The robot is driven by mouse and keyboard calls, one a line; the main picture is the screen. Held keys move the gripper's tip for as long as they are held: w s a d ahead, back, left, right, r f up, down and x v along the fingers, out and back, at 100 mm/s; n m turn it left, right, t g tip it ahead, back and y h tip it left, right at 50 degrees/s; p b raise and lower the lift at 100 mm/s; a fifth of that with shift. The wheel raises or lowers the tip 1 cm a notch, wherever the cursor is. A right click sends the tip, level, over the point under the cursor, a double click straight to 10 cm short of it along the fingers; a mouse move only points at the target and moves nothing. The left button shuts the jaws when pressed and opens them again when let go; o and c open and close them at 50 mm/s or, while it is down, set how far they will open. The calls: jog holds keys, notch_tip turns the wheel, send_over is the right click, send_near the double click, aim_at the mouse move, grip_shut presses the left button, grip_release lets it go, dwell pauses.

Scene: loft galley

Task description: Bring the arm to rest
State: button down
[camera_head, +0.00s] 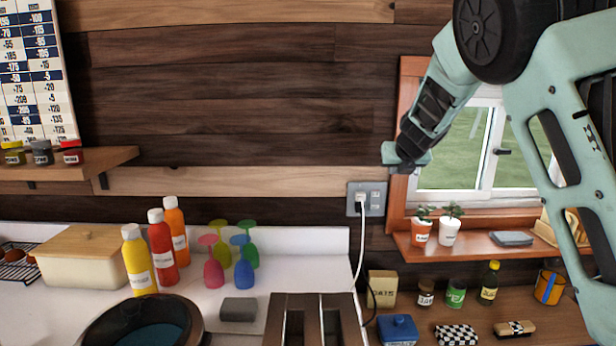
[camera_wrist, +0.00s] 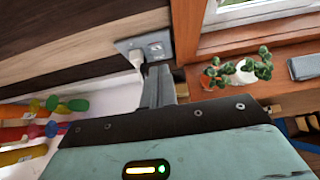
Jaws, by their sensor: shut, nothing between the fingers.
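My gripper (camera_head: 405,164) hangs in the air in the upper right of the head view, in front of the wall and beside the left edge of the window frame. Its fingers are shut and hold nothing. In the wrist view, the shut gripper (camera_wrist: 160,84) points toward the wall socket, with the teal wrist housing below it. It shows no contact with the wall in these views, though the gap is hard to judge.
The wall socket (camera_head: 367,198) with a plugged-in cord is close by. Potted plants (camera_head: 450,224) stand on the sill shelf (camera_head: 480,245). Bottles (camera_head: 162,245), coloured glasses (camera_head: 243,262) and a toaster (camera_head: 315,318) stand on the counter below. The wall's upper middle is clear.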

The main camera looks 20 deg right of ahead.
jog(key=s+a+f+m+g+y+b, duration=0.1)
jog(key=s+a+f+m, duration=0.2)
jog(key=s+a+m, duration=0.6)
jog(key=s+a+f+m+g+y, duration=0.1)
jog(key=s+a+f+m, duration=0.45)
jog(key=a, duration=0.55)
jog(key=s+a+f+m+g, duration=0.1)
jog(key=s+a+m+g, duration=0.1)
jog(key=s, duration=0.8)
jog(key=s+a+f+m+g+y, duration=0.1)
jog(key=s+a+m, duration=0.4)
jog(key=s, duration=0.5)
jog(key=s+a+f+m+g, duration=0.2)
jog(key=s+a+m+g, duration=0.1)
jog(key=s, duration=0.8)
jog(key=shift+a+f+g+b, duration=0.2)
jog(key=shift+g+b, duration=0.25)
jog(key=shift+g, duration=0.35)
jog(key=shift+m, duration=0.25)
